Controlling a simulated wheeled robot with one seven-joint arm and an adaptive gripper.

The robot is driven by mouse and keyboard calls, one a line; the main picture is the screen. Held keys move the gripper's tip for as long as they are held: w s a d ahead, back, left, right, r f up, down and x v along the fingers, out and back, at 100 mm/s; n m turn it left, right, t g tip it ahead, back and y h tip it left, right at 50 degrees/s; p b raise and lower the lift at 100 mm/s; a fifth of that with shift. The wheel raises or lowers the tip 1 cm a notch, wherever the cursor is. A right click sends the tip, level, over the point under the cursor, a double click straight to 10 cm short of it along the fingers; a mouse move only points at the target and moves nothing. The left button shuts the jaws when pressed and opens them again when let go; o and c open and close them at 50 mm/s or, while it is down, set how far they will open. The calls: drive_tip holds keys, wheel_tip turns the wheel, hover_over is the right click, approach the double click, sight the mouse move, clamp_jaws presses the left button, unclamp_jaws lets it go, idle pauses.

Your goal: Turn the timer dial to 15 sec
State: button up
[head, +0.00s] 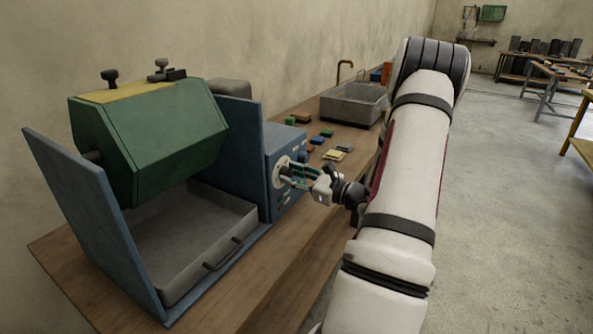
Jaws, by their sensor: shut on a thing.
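The timer dial (282,167) is a pale round disc on the right-hand face of a blue control box (270,143), beside the green drum. My gripper (294,177) is at the dial, its fingers reaching left onto the middle of it. It is shut on the dial's knob, which the fingers largely hide. The dial's marks are too small to read, so its setting cannot be told. A few small pale and dark controls show on the box face below the dial.
The green drum (160,135) hangs over a grey tray (190,240) between blue side plates. Several coloured blocks (336,155) lie on the wooden bench behind my gripper. A grey sink (352,104) is farther back. Open floor lies to the right of my arm.

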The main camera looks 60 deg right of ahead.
drive_tip(key=m+p, duration=0.3)
drive_tip(key=m, duration=0.1)
drive_tip(key=shift+r+m, duration=0.1)
drive_tip(key=shift+m, duration=0.2)
drive_tip(key=m+p, duration=0.2)
drive_tip(key=m, duration=0.2)
drive_tip(key=shift+d, duration=0.1)
idle(0.4)
drive_tip(key=o, duration=1.1)
drive_tip(key=shift+o, duration=0.2)
drive_tip(key=shift+s, duration=0.1)
drive_tip(key=s, duration=1.1)
drive_tip(key=shift+s+d+r, duration=0.15)
drive_tip(key=shift+s+d, duration=0.1)
drive_tip(key=shift+s, duration=0.1)
